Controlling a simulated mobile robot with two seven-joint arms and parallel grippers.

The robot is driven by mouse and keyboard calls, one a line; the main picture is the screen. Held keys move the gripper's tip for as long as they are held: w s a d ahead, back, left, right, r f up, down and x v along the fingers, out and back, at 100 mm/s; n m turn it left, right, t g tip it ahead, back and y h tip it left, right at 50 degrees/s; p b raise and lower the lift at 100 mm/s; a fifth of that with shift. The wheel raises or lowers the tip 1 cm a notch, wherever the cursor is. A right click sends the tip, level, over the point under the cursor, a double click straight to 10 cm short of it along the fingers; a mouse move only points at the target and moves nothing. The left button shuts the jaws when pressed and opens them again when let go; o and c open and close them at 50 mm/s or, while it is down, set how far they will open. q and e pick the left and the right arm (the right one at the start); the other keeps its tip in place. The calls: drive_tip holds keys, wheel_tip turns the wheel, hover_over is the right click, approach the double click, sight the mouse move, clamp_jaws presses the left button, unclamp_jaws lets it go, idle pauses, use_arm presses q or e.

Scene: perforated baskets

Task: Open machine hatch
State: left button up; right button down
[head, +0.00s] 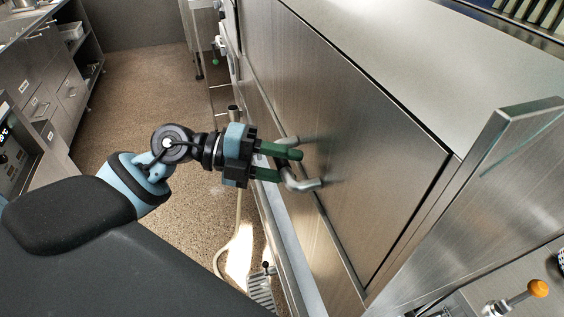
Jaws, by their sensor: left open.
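The machine hatch (385,190) is a large brushed-steel panel on the right, closed flush with its frame. A bent metal handle (304,185) sticks out from its lower left part. My left gripper (289,165) has two green fingers pointing right at the handle. The fingers are open and overlap the handle in the picture, with part of it showing between and beyond them. I cannot tell whether they touch it. My right gripper is not in view.
A steel post with a glass edge (500,170) stands right of the hatch. An orange-knobbed lever (537,289) is at the lower right. Drawer cabinets (55,85) line the far left. The speckled floor (140,75) between is mostly clear. A pale hose (237,225) hangs below my gripper.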

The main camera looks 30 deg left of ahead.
use_arm(q)
clamp_jaws()
idle(0.4)
